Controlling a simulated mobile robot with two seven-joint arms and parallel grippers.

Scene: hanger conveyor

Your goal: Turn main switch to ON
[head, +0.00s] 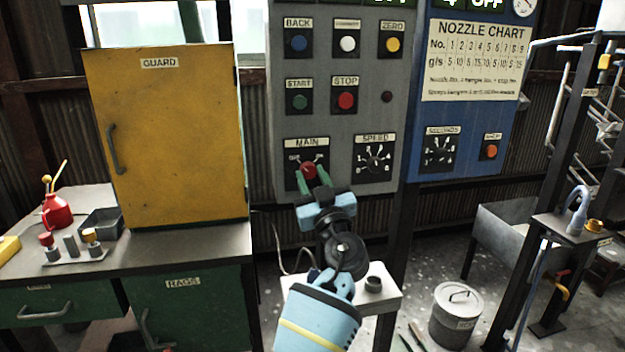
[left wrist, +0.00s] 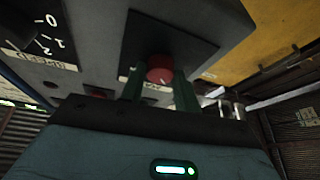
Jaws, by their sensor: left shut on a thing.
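The main switch (head: 309,171) is a red round knob on a black plate labelled MAIN, low on the grey control panel (head: 365,115). My left gripper (head: 313,176) is at the switch, its green fingers shut on the red knob. In the left wrist view the red knob (left wrist: 160,69) sits between the two green fingers, with a pale mark on its face. The lettering around the knob is too small or hidden to read, so I cannot tell its setting. My right gripper is not in view.
The SPEED dial (head: 375,160) is just right of the switch, with START (head: 297,102) and STOP (head: 345,100) buttons above. A yellow GUARD cabinet (head: 165,130) stands left on a bench. A small white table (head: 385,300) and a lidded bin (head: 457,315) stand below.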

